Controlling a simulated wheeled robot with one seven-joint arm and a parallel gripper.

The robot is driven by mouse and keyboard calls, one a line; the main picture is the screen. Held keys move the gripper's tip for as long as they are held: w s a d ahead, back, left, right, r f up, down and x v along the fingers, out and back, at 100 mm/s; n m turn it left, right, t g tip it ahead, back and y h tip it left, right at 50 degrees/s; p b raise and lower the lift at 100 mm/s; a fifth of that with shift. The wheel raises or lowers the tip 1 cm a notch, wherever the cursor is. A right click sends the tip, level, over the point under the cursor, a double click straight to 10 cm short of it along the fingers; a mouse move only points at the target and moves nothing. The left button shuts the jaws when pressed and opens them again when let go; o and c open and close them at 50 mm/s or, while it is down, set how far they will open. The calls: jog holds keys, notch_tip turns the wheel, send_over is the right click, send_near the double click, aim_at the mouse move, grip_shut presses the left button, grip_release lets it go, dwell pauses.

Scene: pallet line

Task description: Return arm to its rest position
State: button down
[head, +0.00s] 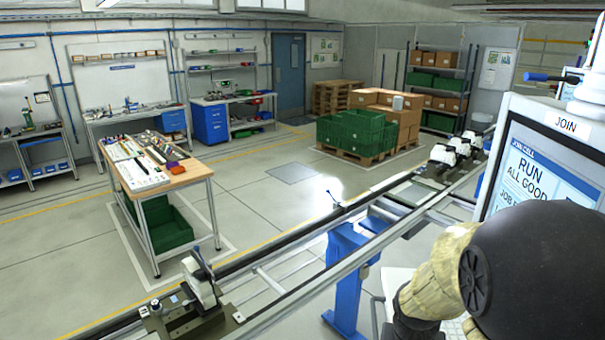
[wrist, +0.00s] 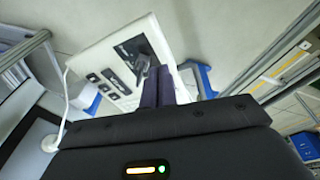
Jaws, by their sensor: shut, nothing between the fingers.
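My gripper (wrist: 166,84) shows in the wrist view, its two dark fingers close together, shut and empty. Beyond the fingertips is a white panel (wrist: 106,68) with dark square markings and a dark fitting (wrist: 148,58); I cannot tell the gap between them and the fingers. In the head view my arm fills the lower right corner, bent, with a large black joint and a beige section. The gripper itself is hidden in that view.
A monitor (head: 540,165) reading "RUN ALL GOOD" stands right beside my arm. A conveyor rail (head: 290,232) on a blue post (head: 350,275) crosses in front. A workbench (head: 165,180), green crates (head: 350,133) and boxes stand farther off. Open floor (head: 275,195) lies between.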

jog(key=s+a+r+n+t+y, duration=0.1)
jog(key=s+a+n+y, duration=0.1)
jog(key=s+a+n, duration=0.3)
notch_tip(320, 180, down, 11)
jog(key=w+a+m+b, duration=0.1)
jog(key=w+b, duration=0.1)
jog(key=b, duration=0.9)
jog(key=shift+r, duration=0.1)
jog(key=b+x, duration=0.2)
jog(key=s+b+x, duration=0.1)
jog(key=b+x, duration=0.2)
jog(key=shift+s, duration=0.1)
